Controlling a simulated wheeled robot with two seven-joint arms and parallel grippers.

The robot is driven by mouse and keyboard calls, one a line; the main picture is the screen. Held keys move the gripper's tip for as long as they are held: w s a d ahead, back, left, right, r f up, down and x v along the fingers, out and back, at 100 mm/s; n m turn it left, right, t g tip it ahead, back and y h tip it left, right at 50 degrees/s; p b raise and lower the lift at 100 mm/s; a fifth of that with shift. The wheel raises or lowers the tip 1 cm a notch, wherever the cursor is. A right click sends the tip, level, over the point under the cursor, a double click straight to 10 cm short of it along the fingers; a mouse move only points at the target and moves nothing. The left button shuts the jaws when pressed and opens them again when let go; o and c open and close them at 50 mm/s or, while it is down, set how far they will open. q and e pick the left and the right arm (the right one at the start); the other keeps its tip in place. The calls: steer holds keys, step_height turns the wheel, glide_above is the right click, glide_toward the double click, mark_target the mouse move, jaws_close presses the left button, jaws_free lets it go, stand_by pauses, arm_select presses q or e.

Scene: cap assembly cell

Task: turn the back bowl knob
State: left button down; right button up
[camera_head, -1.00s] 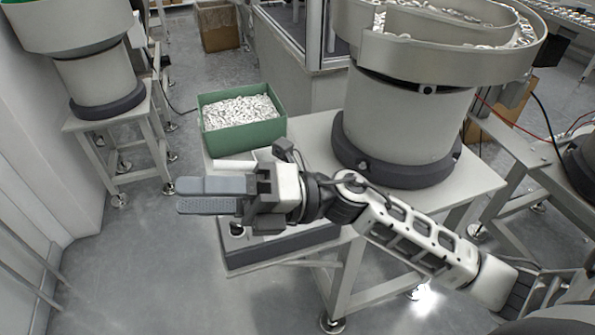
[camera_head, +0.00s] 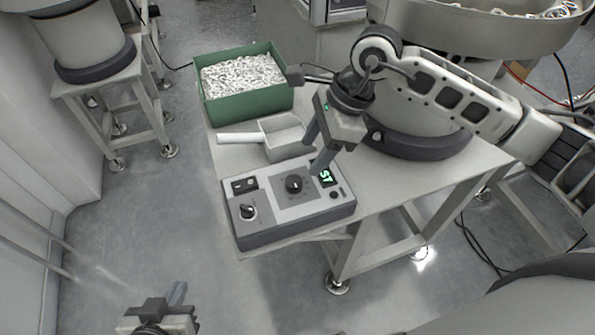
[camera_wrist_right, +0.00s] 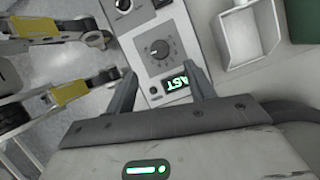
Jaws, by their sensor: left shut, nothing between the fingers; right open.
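The grey control box (camera_head: 300,213) lies on the near edge of the metal stand. Its dark round knob (camera_head: 294,184) sits mid-panel, beside a lit green display (camera_head: 327,178). A smaller knob (camera_head: 248,211) is at its left end. My right gripper (camera_head: 313,157) is open, pointing down above the display end of the box, apart from the knob. In the right wrist view the dial knob (camera_wrist_right: 159,49) shows just beyond the open fingertips (camera_wrist_right: 160,70), with the display nearer the gripper. My left gripper (camera_head: 178,292) is shut and empty at the bottom left, away from the box.
A green bin (camera_head: 245,104) of small parts and a grey scoop (camera_head: 285,138) stand behind the box. The bowl feeder (camera_head: 470,28) rises at the right, behind my right arm. Open floor lies left of the stand.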

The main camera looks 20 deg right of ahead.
mark_target(294, 180)
steer(key=x, duration=0.8)
steer(key=shift+a+f, duration=0.1)
steer(key=shift+f, duration=0.1)
steer(key=c, duration=1)
